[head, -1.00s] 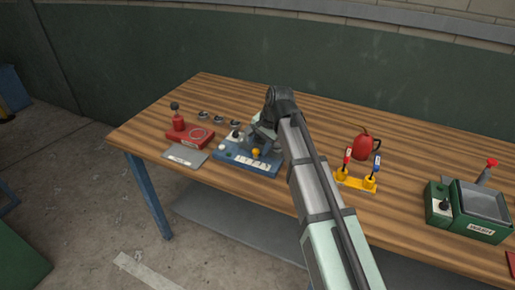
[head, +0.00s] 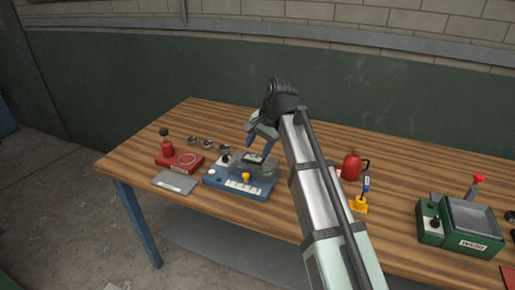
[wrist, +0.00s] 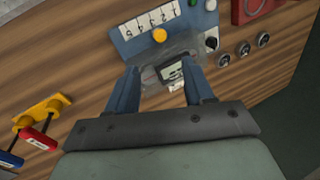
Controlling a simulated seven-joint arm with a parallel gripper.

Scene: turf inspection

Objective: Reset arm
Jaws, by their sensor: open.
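My gripper (wrist: 165,88) is open in the wrist view, its two blue fingers spread apart with nothing held between them. In the head view my gripper (head: 258,142) hangs over the back of a blue device (head: 236,186) on the wooden table. The device also shows in the wrist view (wrist: 130,40), with a yellow knob (wrist: 159,35) and a row of white numbered labels. A grey part with a small dark display (wrist: 173,72) appears between the fingertips from the wrist camera. I cannot tell whether the fingers touch it.
A red device (head: 180,160), a grey plate (head: 174,182) and several small round metal parts (head: 208,145) are left of the blue device.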

